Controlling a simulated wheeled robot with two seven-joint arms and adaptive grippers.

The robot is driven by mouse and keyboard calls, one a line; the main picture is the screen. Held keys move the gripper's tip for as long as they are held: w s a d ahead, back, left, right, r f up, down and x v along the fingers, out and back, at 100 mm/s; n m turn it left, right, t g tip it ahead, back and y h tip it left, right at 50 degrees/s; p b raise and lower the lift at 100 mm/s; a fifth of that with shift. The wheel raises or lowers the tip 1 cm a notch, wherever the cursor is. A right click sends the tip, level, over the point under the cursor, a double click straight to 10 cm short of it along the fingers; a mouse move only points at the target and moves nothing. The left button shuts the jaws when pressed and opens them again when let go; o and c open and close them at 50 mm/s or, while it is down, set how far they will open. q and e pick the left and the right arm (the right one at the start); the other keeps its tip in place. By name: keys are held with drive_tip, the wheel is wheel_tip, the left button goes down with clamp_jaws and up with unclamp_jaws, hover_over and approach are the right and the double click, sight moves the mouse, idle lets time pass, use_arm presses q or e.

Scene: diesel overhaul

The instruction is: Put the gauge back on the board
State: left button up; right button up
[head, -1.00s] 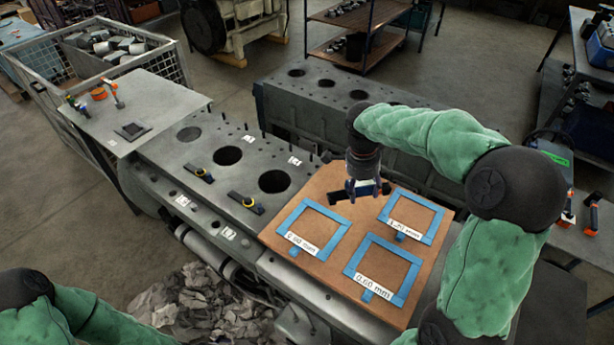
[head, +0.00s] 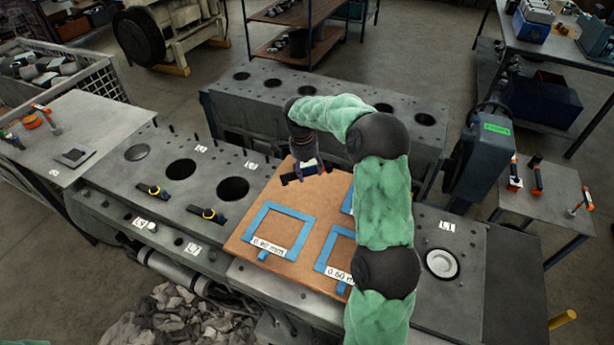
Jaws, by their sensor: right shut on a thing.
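The board (head: 322,203) is a brown panel lying on the engine block. It has blue square outlines; those marked 0.80 mm (head: 275,230) and 0.60 mm (head: 335,250) show and look empty. My right arm hides part of the 0.60 mm outline and most of another behind it. My right gripper (head: 306,166) points down over the board's far end, shut on a dark, bar-like gauge (head: 291,179). I cannot tell whether the gauge touches the board. Two black gauges with yellow parts lie beside the bores, one left (head: 154,191), one nearer (head: 208,214). My left gripper is out of view.
A side table with tools (head: 90,135) stands at left, by a wire crate of parts (head: 75,85). A second block (head: 300,98) lies behind. Rubble (head: 175,315) lies in front.

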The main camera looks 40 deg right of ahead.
drive_tip(key=shift+w+d+f, duration=0.35)
drive_tip(key=shift+w+f, duration=0.25)
drive_tip(key=shift+f, duration=1.7)
drive_tip(key=shift+f+b, duration=0.15)
drive_tip(key=shift+b, duration=0.15)
drive_tip(key=o, duration=1.5)
drive_tip(key=r, duration=0.4)
drive_tip(key=a+r+p, duration=0.1)
drive_tip(key=r, duration=0.7)
drive_tip(key=shift+w+a, duration=0.2)
drive_tip(key=shift+w, duration=0.05)
